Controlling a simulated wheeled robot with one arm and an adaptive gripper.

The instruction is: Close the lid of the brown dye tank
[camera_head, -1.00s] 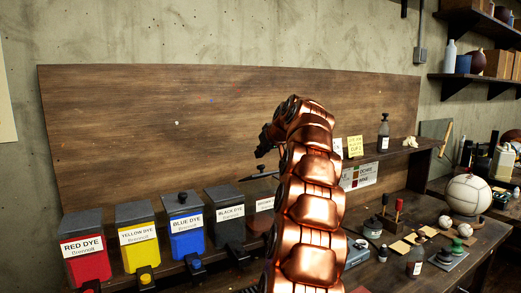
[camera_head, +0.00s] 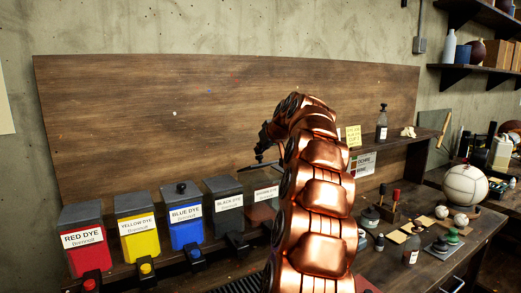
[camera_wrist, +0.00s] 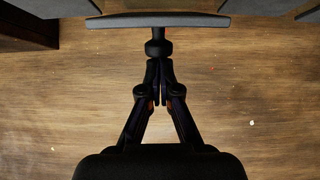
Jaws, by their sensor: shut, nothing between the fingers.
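The brown dye tank (camera_head: 262,212) stands at the right end of the dye row in the head view, partly hidden behind my arm. Its dark lid (camera_head: 247,167) shows as a thin, slightly tilted plate above the tank, raised and open. In the wrist view the lid (camera_wrist: 158,21) is seen edge-on at the top, with its black knob (camera_wrist: 158,47) pointing toward my gripper. My gripper (camera_wrist: 155,68) is shut and empty, its fingertips right at the knob. I cannot tell if they touch it. The gripper also shows above the lid in the head view (camera_head: 261,156).
The black (camera_head: 226,207), blue (camera_head: 185,218), yellow (camera_head: 138,242) and red (camera_head: 85,250) dye tanks stand in a row to the left. A wooden backboard (camera_head: 150,120) rises behind them. A white ball (camera_head: 466,185), bottles and small tools crowd the bench at right.

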